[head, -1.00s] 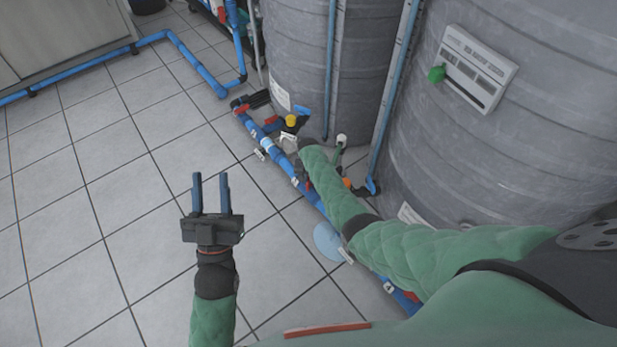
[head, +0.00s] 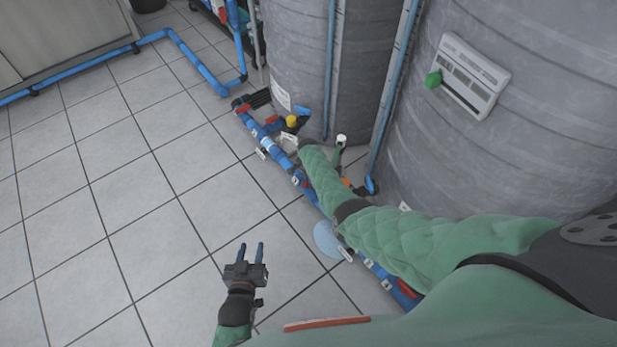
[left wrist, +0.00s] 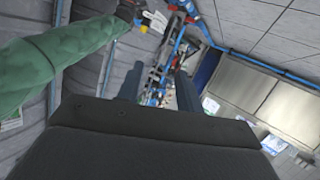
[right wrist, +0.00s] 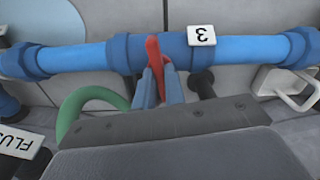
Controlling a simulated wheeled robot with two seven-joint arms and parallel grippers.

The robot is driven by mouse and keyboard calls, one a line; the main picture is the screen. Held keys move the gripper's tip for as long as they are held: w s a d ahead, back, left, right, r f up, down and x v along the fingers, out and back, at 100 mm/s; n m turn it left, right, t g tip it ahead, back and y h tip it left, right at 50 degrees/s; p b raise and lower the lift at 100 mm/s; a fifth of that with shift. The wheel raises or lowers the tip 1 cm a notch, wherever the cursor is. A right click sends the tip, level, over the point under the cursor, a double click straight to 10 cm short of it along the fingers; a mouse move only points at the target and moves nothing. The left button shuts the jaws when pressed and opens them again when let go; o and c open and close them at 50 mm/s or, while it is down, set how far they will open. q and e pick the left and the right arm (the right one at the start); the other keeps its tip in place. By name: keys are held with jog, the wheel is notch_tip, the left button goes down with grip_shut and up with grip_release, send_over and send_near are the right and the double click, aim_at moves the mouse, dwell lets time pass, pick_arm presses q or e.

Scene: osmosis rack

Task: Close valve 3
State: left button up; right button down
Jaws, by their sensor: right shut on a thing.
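The red handle (right wrist: 153,62) of valve 3 stands across the blue pipe (right wrist: 240,50) in the right wrist view. An upside-down white tag reading 3 (right wrist: 201,35) is just right of it. My right gripper (right wrist: 158,80) is shut on the red handle, with one blue finger on each side. In the head view my right arm (head: 325,180) reaches down to the pipe run, and its fingertips are hidden or too small to make out. My left gripper (head: 251,250) is open and empty above the floor tiles; its spread fingers also show in the left wrist view (left wrist: 158,88).
Two large grey tanks (head: 500,150) stand right of and behind the pipe run (head: 275,140). A green hose (right wrist: 85,105) and a FLUSH tag (right wrist: 20,143) are close to my right gripper. The tiled floor (head: 110,210) at left is clear.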

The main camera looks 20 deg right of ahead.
pick_arm(q)
jog(key=shift+g, duration=0.8)
jog(key=shift+s+a+f, duration=0.1)
jog(key=shift+s+f, duration=0.25)
jog(key=shift+f, duration=0.4)
jog(key=shift+s+f, duration=0.4)
jog(key=shift+f, duration=0.35)
jog(key=shift+s+a+f, duration=0.1)
jog(key=shift+s+f, duration=0.25)
jog(key=shift+f, duration=0.4)
pick_arm(e)
jog(key=shift+m, duration=1.1)
jog(key=c, duration=1.5)
grip_release()
jog(key=shift+o, duration=0.2)
pick_arm(q)
jog(key=shift+d, duration=0.1)
